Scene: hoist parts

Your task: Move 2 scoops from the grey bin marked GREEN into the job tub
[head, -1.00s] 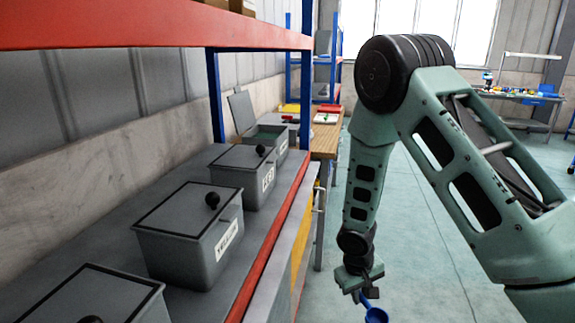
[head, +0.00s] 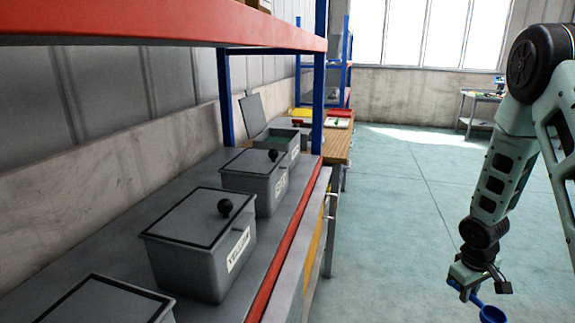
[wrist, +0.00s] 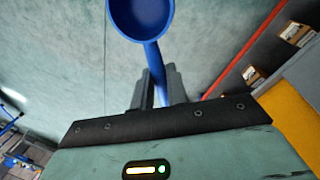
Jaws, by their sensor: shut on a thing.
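My gripper (head: 478,291) is shut on the handle of a blue scoop (head: 492,315), low over the floor at the right of the head view. In the wrist view the scoop's round bowl (wrist: 140,14) extends beyond my fingers (wrist: 157,88) and looks empty. A grey bin with its lid raised (head: 286,145) stands at the far end of the shelf. Its inside looks greenish, but its label is too small to read. My gripper is well apart from it. I cannot make out the job tub.
A closed grey bin marked YELLOW (head: 202,262), another closed bin (head: 252,186) and a nearer closed bin (head: 95,302) line the shelf. A red beam (head: 150,22) runs above them. A wooden bench (head: 338,150) lies beyond. The floor (head: 400,200) between shelf and arm is clear.

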